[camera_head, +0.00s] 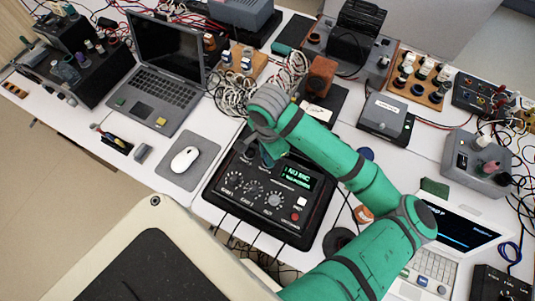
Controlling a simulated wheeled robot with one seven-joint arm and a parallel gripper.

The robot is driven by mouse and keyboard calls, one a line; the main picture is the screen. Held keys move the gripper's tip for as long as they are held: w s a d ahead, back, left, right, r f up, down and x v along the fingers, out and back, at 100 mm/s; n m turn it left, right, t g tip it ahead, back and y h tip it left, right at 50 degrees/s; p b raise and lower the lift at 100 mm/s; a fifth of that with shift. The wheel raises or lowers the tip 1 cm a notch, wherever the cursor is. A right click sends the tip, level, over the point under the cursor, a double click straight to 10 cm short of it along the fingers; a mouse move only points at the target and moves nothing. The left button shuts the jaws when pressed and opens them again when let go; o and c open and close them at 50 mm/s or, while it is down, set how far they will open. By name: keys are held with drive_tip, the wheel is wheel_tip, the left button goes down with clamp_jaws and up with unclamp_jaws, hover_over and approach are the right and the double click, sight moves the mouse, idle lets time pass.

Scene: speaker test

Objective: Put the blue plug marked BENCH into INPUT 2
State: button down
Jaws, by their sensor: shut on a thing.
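My gripper (267,158) points down at the back part of a black box (253,221) with knobs and a lit green screen. It is shut on a small dark bluish thing, which looks like the blue plug; the jaws and my arm hide most of it. No BENCH marking can be read. The sockets at the back of the box are hidden or too small to tell apart, so I cannot pick out INPUT 2. I cannot tell whether the held thing touches the box.
A grey laptop (157,88) and a white mouse (184,159) are left of the box. Tangled pale cables (289,79) lie behind my wrist. A white laptop (455,248) and a grey box (476,162) stand at the right. My green arm crosses the table's right half.

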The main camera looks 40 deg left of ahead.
drive_tip(key=shift+f, duration=0.1)
drive_tip(key=c, duration=1.5)
unclamp_jaws()
drive_tip(key=shift+c, duration=0.2)
wheel_tip(320, 180, up, 11)
drive_tip(key=shift+f, duration=0.1)
